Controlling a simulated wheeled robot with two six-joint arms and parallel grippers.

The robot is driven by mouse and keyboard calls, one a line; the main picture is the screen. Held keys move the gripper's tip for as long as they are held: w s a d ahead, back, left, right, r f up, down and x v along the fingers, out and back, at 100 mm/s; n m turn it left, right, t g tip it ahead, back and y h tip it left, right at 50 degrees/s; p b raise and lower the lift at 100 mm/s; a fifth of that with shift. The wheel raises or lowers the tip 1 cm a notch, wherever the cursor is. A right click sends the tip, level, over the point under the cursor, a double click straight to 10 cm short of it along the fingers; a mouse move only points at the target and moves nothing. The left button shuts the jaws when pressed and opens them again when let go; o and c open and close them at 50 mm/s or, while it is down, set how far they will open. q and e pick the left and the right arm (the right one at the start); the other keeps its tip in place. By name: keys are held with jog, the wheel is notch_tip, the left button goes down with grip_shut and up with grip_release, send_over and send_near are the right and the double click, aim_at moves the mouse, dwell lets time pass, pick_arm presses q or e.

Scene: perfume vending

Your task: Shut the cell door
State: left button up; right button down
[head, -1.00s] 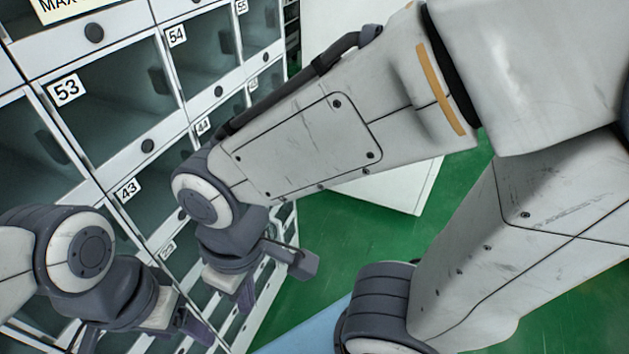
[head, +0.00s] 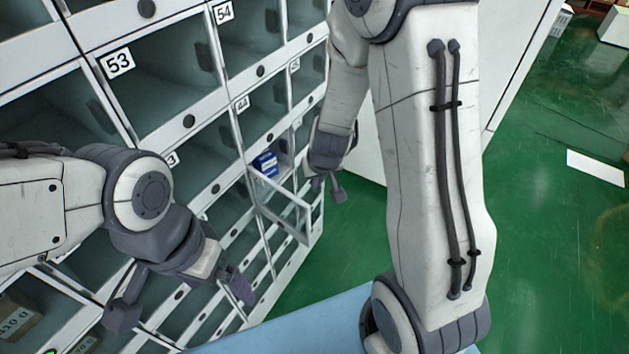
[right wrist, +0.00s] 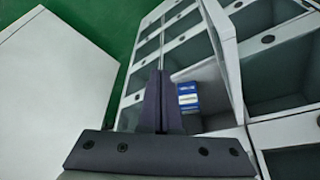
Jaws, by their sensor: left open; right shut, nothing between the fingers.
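The open cell door (head: 298,222) is a white-framed panel with a see-through pane. It sticks out from the cabinet front, below and beside a cell holding a blue-and-white box (head: 265,163). In the right wrist view the door (right wrist: 228,62) stands out to the right of the same box (right wrist: 188,97). My right gripper (head: 328,192) is shut and empty, to the right of the open cell and apart from the door in the head view. Its closed fingers (right wrist: 161,102) show left of the box in the wrist view. My left gripper (head: 182,303) is open and empty in front of lower cells.
A white panel (right wrist: 50,85) stands to the left in the wrist view. Green floor (head: 545,240) lies open at right. Dark boxes sit in lower-left cells.

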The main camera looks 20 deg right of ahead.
pick_arm(q)
jog(key=shift+f, duration=0.8)
pick_arm(e)
jog(key=w+f, duration=0.6)
jog(key=shift+w+d, duration=0.15)
jog(key=shift+d, duration=0.15)
dwell(0.8)
